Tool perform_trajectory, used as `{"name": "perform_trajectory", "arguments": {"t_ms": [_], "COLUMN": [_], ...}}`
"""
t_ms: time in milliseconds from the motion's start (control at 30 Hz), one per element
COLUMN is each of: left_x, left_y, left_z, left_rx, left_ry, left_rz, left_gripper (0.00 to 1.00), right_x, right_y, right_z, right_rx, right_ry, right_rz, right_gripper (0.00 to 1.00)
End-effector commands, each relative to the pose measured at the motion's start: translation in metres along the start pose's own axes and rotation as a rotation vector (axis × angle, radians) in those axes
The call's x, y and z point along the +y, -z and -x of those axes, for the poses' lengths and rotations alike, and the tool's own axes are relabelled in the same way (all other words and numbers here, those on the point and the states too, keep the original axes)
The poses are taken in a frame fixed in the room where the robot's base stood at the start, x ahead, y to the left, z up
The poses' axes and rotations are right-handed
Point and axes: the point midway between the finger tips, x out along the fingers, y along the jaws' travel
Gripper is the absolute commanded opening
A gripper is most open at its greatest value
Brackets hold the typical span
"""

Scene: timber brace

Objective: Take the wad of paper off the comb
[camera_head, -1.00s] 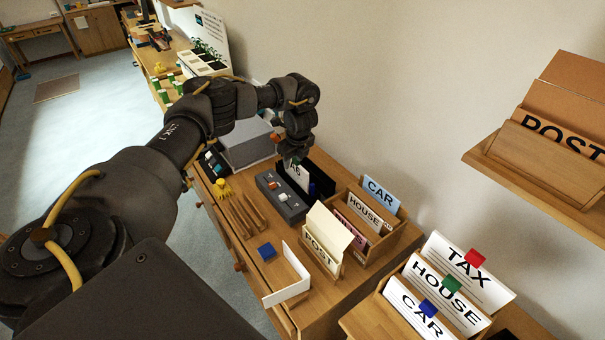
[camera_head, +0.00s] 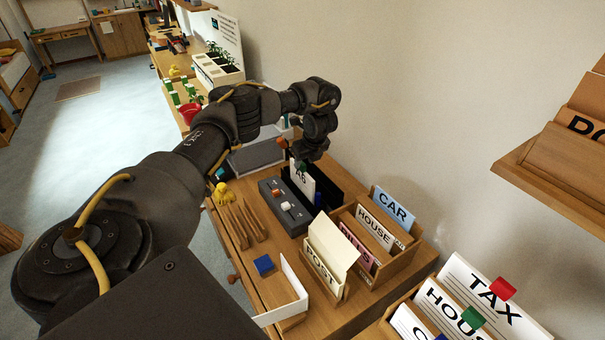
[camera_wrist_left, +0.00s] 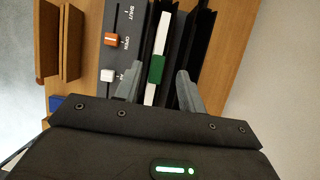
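A white wad of paper (camera_head: 302,185) marked A6 stands upright in a black slotted comb (camera_head: 324,189). A green clip (camera_wrist_left: 156,69) sits on its top edge. In the left wrist view the wad (camera_wrist_left: 163,35) shows edge-on between the comb's dark plates (camera_wrist_left: 202,50). My left gripper (camera_head: 300,164) is over the wad. In the left wrist view its fingers (camera_wrist_left: 158,84) are spread, one on each side of the clip, with a gap to it. Whether they reach down beside the paper is hard to tell. My right gripper is not in view.
A grey box with an orange slider (camera_wrist_left: 111,40) and a white slider (camera_head: 287,207) stands left of the comb. A wooden card box (camera_head: 398,262) is at right.

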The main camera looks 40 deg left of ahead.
Motion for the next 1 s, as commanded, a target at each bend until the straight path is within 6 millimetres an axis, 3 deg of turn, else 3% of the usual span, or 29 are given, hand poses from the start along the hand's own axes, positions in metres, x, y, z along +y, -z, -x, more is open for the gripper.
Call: {"name": "perform_trajectory", "arguments": {"t_ms": [133, 433, 733, 1000], "left_x": [0.000, 0.003, 0.003, 0.003], "left_y": [0.000, 0.000, 0.000, 0.000], "left_z": [-0.007, -0.046, -0.051, -0.051], "left_rx": [0.001, 0.001, 0.001, 0.001], "left_ry": [-0.001, -0.001, 0.002, 0.002], "left_rz": [0.000, 0.000, -0.002, -0.001], "left_gripper": [0.40, 0.40, 0.40, 0.05], "right_x": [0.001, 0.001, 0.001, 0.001], "right_y": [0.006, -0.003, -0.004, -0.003], "right_z": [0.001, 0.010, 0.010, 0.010], "right_rx": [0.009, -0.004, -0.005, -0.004], "right_ry": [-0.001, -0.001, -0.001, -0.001], "right_rz": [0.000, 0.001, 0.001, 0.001], "right_gripper": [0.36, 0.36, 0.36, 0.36]}}
